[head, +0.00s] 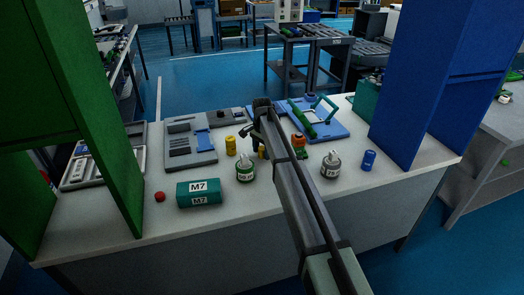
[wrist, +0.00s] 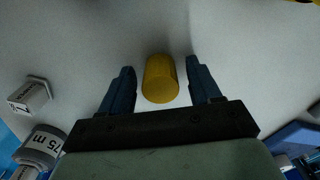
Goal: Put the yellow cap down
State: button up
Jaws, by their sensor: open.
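The yellow cap (wrist: 161,80) is a small plain cylinder on the pale tabletop in the wrist view. My gripper (wrist: 160,68) is open, with one dark blue finger on each side of the cap and a visible gap on both sides. In the head view my gripper (head: 258,146) is low over the middle of the table, and only a sliver of the cap (head: 261,153) shows beside the fingers. My arm hides part of the area around it.
A yellow cylinder (head: 231,146) and a green-labelled jar (head: 245,171) stand left of my gripper. An orange-topped item (head: 299,145), a grey jar (head: 331,165) and a blue cylinder (head: 368,160) stand right. A grey tray (head: 177,128) and blue board (head: 328,127) lie behind. Front tabletop is mostly clear.

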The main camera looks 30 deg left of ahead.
aim_at(262, 148)
jog(key=shift+r, duration=0.1)
notch_tip(262, 148, up, 12)
dwell(0.5)
dwell(0.5)
